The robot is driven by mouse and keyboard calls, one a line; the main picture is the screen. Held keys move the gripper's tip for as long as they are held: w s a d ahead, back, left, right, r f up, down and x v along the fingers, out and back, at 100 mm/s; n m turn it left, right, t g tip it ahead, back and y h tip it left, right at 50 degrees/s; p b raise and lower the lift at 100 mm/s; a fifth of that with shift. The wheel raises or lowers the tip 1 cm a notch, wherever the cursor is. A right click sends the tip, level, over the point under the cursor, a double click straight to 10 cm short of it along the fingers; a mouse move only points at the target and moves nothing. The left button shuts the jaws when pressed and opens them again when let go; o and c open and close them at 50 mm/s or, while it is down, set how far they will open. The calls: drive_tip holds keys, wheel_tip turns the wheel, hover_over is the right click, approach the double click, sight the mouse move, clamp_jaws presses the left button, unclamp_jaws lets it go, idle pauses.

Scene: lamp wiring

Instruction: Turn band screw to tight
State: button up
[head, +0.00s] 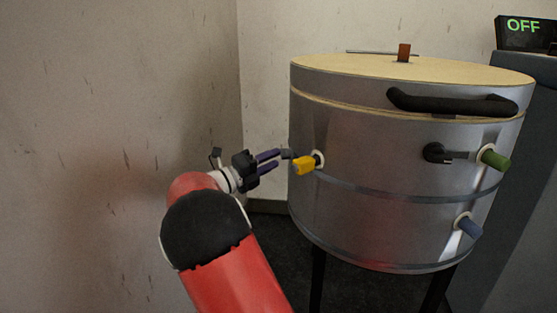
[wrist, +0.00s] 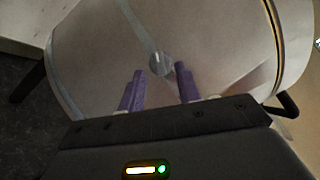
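A silvery drum (head: 385,225) with a pale lid stands at the right, with a band (head: 375,192) around its side. My gripper (head: 278,159), with purple fingers, is at the drum's left edge, left of the yellow knob (head: 304,165). In the wrist view my gripper (wrist: 160,72) is open, fingers apart. A small round grey piece (wrist: 160,62) on the drum wall, at a pale stripe, shows between and just beyond the fingertips. It may be the band screw. In the head view a small dark grey piece (head: 287,154) shows at the fingertips. I cannot tell whether the fingers touch it.
A display (head: 525,32) reading OFF stands on a grey cabinet. A wall is at left.

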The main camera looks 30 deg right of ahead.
sight(286, 154)
drive_tip(key=shift+x, duration=1.5)
drive_tip(key=c, duration=0.6)
